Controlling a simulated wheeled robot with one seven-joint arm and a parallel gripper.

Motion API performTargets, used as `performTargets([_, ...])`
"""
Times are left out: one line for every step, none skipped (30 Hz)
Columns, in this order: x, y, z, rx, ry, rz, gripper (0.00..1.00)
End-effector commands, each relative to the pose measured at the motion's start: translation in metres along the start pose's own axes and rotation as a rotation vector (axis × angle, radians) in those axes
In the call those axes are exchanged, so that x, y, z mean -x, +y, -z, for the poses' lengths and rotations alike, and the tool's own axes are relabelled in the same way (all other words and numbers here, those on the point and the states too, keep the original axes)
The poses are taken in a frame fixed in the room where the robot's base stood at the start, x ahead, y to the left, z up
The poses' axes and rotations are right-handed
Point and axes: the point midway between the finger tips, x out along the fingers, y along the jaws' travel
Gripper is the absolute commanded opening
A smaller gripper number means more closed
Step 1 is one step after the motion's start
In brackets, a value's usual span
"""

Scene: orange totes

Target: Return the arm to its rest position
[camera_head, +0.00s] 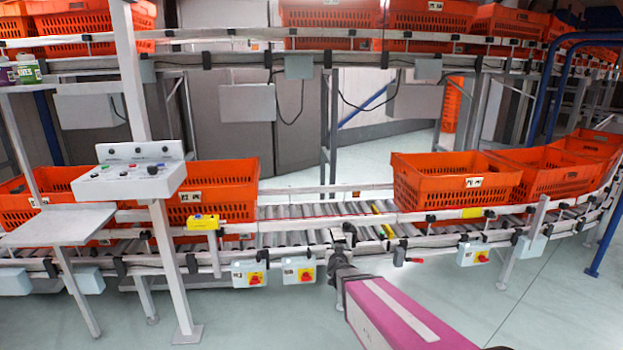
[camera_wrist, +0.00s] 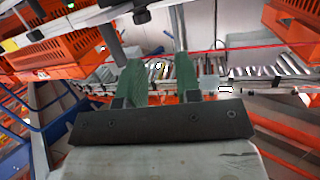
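My arm (camera_head: 395,312) reaches in from the bottom right of the head view, with a magenta link toward the lower right. My gripper (camera_head: 345,238) is at its far end, in front of the near conveyor's front rail. In the wrist view, my gripper's (camera_wrist: 158,75) two green fingers stand apart with nothing between them. Conveyor rollers show through the gap. The gripper is open and empty. From the head view I cannot tell whether the gripper touches the rail.
The near roller conveyor (camera_head: 325,211) carries orange totes at left (camera_head: 212,190) and right (camera_head: 455,184). An upper conveyor (camera_head: 400,46) holds more totes. A control box (camera_head: 130,172) stands on a post at left. Yellow-and-red switch boxes (camera_head: 299,270) hang below the rail. The floor in front is clear.

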Motion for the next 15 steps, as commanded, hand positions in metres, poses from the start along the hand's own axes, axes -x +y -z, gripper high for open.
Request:
performTargets([0.007,-0.003,-0.002,0.003,-0.052,0.051,0.32])
performTargets([0.010,-0.005,-0.004,0.005,-0.088,0.082,0.32])
performTargets([0.015,-0.007,-0.008,0.008,-0.140,0.121,0.32])
performTargets([0.019,-0.008,-0.011,0.011,-0.180,0.147,0.32])
performTargets([0.023,-0.009,-0.014,0.016,-0.222,0.172,0.32])
performTargets([0.030,-0.009,-0.019,0.021,-0.281,0.201,0.32])
performTargets([0.035,-0.009,-0.023,0.025,-0.327,0.219,0.32])
performTargets([0.041,-0.008,-0.027,0.028,-0.374,0.235,0.32])
performTargets([0.049,-0.005,-0.032,0.035,-0.438,0.251,0.32])
performTargets([0.056,-0.003,-0.036,0.039,-0.487,0.261,0.32])
performTargets([0.063,-0.001,-0.040,0.045,-0.537,0.269,0.32])
performTargets([0.073,0.003,-0.045,0.052,-0.604,0.274,0.32])
performTargets([0.081,0.007,-0.049,0.056,-0.656,0.274,0.32])
performTargets([0.089,0.012,-0.053,0.061,-0.709,0.272,0.32])
performTargets([0.100,0.019,-0.057,0.067,-0.778,0.263,0.32])
